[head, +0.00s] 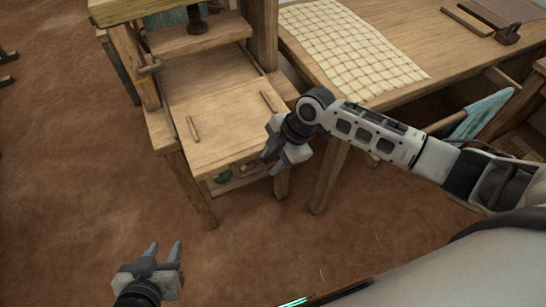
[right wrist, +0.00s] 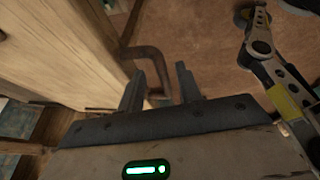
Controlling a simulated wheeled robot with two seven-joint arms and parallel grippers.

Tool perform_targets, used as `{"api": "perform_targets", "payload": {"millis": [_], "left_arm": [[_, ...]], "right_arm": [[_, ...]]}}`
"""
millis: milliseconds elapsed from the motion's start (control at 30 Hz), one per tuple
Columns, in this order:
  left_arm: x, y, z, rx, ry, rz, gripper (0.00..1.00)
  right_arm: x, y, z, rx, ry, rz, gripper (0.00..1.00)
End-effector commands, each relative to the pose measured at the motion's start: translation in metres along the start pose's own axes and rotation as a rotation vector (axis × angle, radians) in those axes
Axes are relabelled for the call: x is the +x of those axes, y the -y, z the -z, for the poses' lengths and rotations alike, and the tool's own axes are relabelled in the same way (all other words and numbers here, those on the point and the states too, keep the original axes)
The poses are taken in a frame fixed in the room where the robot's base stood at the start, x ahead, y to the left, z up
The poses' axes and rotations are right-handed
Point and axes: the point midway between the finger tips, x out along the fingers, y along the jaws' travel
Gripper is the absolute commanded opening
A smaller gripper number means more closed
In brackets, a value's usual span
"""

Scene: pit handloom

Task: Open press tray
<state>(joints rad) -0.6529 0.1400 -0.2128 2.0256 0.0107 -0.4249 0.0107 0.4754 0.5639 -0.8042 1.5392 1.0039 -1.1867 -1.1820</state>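The wooden press (head: 200,40) stands at the upper left in the head view. Its pale tray board (head: 228,125) lies flat in front, with a short bar on the left (head: 193,128) and another on the right (head: 268,101). My right gripper (head: 270,162) is at the board's front right corner, open and pointing down-left. In the right wrist view a brown bent handle (right wrist: 150,56) beside a wooden panel (right wrist: 60,50) shows between the open fingers. I cannot tell whether they touch it. My left gripper (head: 163,252) is open and empty over the floor, at the lower left.
A wooden table (head: 445,60) with a checked cloth (head: 350,45) stands right of the press. An open drawer there holds blue cloth (head: 480,113). The brown floor (head: 80,170) is clear on the left and in front.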

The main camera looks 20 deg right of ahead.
Motion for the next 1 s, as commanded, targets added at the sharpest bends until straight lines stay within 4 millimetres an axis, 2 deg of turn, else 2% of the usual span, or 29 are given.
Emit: {"api": "perform_targets", "payload": {"millis": [233,367,467,800,1000], "left_arm": [[0.000,0.000,0.000,0.002,0.001,0.000,0.36],[-0.001,0.001,0.001,0.004,0.001,0.000,0.36],[-0.002,0.001,0.000,0.004,0.003,-0.001,0.36],[-0.004,0.000,-0.004,0.003,0.010,-0.002,0.36],[-0.004,0.000,-0.004,0.003,0.011,-0.002,0.36]], "right_arm": [[0.000,0.001,0.000,0.000,0.001,0.001,0.34],[-0.009,0.000,0.000,-0.001,0.001,0.000,0.34],[-0.026,0.000,-0.001,-0.001,0.002,-0.001,0.34],[-0.107,0.000,-0.001,-0.002,0.004,-0.002,0.34],[-0.143,-0.001,-0.001,-0.001,0.003,-0.002,0.34]]}}
